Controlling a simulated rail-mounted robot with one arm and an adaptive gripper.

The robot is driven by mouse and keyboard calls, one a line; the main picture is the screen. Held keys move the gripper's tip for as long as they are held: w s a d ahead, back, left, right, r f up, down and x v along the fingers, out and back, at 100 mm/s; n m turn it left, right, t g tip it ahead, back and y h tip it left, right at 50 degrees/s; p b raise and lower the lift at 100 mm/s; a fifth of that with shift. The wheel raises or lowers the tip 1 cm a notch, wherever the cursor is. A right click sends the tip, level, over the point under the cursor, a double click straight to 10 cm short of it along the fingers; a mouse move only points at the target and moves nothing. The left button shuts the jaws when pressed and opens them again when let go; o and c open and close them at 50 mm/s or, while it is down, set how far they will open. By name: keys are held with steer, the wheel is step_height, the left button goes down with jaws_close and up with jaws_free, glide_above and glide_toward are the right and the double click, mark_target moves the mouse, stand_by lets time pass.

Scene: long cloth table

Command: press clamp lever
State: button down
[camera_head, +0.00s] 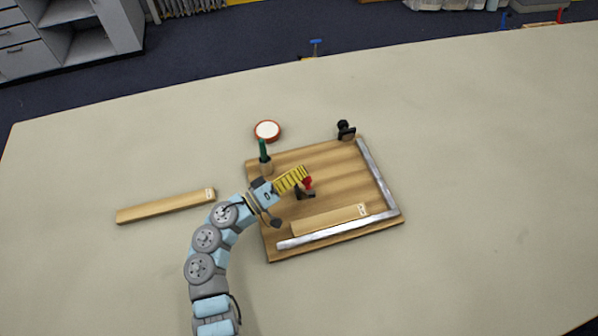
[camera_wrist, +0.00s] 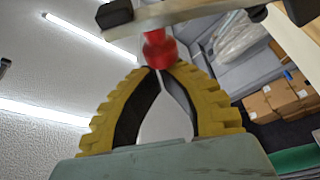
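The clamp (camera_head: 303,194) stands near the middle of the wooden board, with a dark base and a red-tipped lever (camera_head: 308,183). My gripper (camera_head: 304,174) has yellow ribbed fingers and reaches in from the left, its tips right at the red tip. In the wrist view the red tip (camera_wrist: 160,50) is just beyond the fingertips (camera_wrist: 160,69), touching or nearly so. A grey metal bar (camera_wrist: 190,12) crosses above it there. The fingers come together at their tips, with a gap lower down and nothing visible held in it. The clamp's base is partly hidden.
The wooden board (camera_head: 345,162) carries an L-shaped metal rail (camera_head: 375,175), a wooden strip (camera_head: 325,219), a black fixture (camera_head: 346,130) and a green-handled tool (camera_head: 263,148) at its left. A red-rimmed white disc (camera_head: 267,130) and another strip (camera_head: 165,206) lie off the board. The table's right side is clear.

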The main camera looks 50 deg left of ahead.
steer(key=shift+s+d+f+m+b, duration=0.2)
steer(key=shift+f+m+b, duration=0.15)
steer(key=shift+b, duration=0.45)
steer(key=shift+d+r, duration=0.1)
steer(key=shift+r, duration=0.1)
steer(key=v, duration=1.2)
steer(key=shift+f, duration=0.1)
